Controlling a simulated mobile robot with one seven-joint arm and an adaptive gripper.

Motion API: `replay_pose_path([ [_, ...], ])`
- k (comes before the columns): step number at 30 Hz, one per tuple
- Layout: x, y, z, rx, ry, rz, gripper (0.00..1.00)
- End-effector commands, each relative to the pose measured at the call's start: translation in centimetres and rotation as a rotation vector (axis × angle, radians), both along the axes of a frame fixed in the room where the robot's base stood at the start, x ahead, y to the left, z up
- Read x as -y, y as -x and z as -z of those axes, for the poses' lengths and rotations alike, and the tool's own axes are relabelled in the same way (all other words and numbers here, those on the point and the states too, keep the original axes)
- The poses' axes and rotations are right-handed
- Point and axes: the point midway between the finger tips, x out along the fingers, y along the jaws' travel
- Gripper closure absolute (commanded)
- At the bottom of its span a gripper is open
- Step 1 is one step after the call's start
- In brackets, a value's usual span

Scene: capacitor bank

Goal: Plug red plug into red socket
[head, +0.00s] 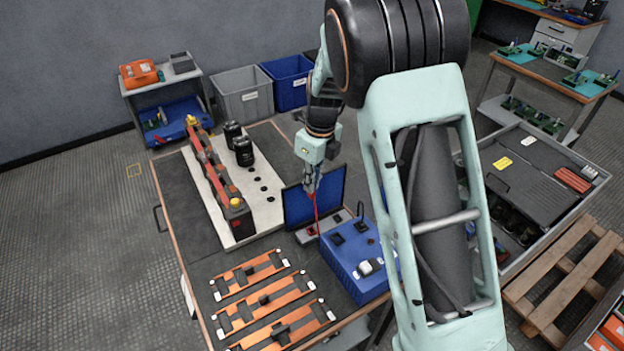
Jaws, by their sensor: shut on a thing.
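My gripper (312,188) points down over the right part of the workbench, in front of a blue screen or panel (328,203). It is shut on a thin red item, which looks like the red plug (316,208) and hangs below the fingers. Just beneath it is a small grey unit (307,235) with a red spot on top, possibly the red socket. The plug's lower end is close to this unit and to a blue box's edge. I cannot tell whether it touches or is inserted.
The blue box (342,272) with black and white parts stands front right on the bench. Several copper bars (250,272) lie front left. A white board (262,212) holds a red-and-black bar assembly (214,172) and black cylinders (243,151). My arm hides the area to the right.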

Motion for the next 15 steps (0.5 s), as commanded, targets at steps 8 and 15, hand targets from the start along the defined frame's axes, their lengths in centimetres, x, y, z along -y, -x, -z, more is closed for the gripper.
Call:
replay_pose_path([
  [8, 0.0, 0.0, 1.9, 0.0, 0.0, 0.0, 1.0],
  [15, 0.0, 0.0, 3.3, -0.001, 0.001, 0.0, 1.0],
])
